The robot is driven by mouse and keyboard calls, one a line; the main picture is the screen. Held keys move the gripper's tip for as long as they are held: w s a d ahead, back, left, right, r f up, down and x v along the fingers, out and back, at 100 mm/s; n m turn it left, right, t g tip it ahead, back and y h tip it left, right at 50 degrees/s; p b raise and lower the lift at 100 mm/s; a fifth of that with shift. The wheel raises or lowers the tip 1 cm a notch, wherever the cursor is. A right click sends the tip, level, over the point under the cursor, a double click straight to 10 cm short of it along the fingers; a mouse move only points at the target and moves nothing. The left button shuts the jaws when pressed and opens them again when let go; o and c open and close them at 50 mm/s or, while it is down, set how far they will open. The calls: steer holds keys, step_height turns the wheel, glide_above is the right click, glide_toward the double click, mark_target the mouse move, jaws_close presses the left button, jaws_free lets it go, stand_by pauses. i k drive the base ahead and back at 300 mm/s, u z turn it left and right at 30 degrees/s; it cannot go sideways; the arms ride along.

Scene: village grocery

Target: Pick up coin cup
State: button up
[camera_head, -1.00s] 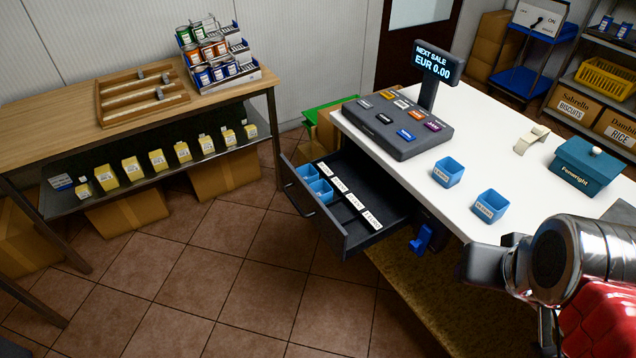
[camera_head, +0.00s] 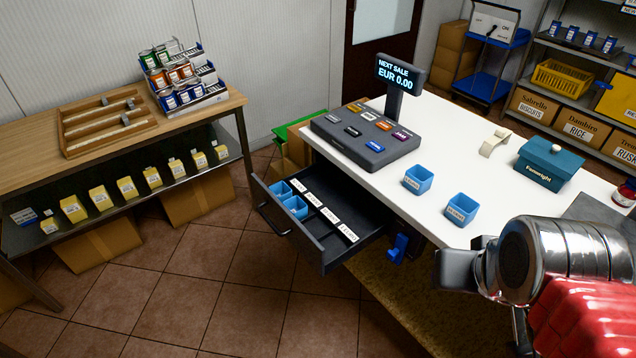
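Two small square blue coin cups stand upright on the white counter, one on the left (camera_head: 418,180) and one nearer my arm on the right (camera_head: 461,210). Each has a white label too small to read. Two more blue cups, one behind (camera_head: 279,192) and one in front (camera_head: 296,207), sit in the left part of the open black cash drawer (camera_head: 322,256). My arm's metal and red links show at the lower right, over the counter's near edge and apart from the cups in the picture. I see no gripper fingers.
A till keypad (camera_head: 366,138) and price display (camera_head: 401,75) stand behind the cups. The drawer juts out over the tiled floor (camera_head: 215,295). A wooden shelf table (camera_head: 40,135) stands left.

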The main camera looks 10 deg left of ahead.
mark_target(418, 180)
steer(key=u, duration=0.5)
steer(key=i, duration=0.65)
steer(key=u, duration=1.8)
